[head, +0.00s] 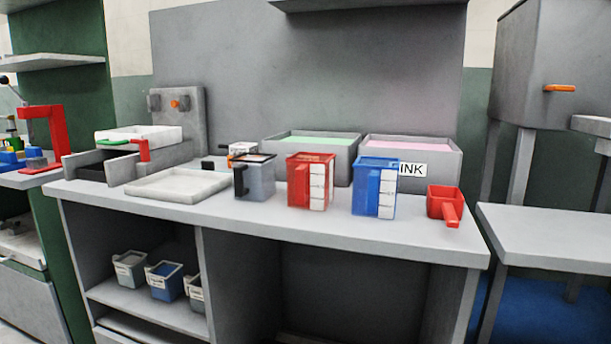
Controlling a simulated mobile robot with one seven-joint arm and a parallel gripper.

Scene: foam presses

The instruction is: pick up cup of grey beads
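A grey cup (259,182) with a black handle stands upright on the grey bench top (340,222), left of a red cup (300,185). Its contents are too small to make out clearly. A blue cup (366,175) stands further right; the red and blue cups have white label strips. On the shelf under the bench, small containers stand at the left: one grey (129,272), one with a blue front (165,283), and one partly hidden by the bench's upright. I cannot tell whether any holds grey beads. My gripper is not in view.
Behind the cups are a bin of green material (318,141) and one of pink (412,148). A red scoop (444,204) lies at the bench's right end. A pale tray (178,187) and a press (180,115) are at the left. The right table (560,230) is bare.

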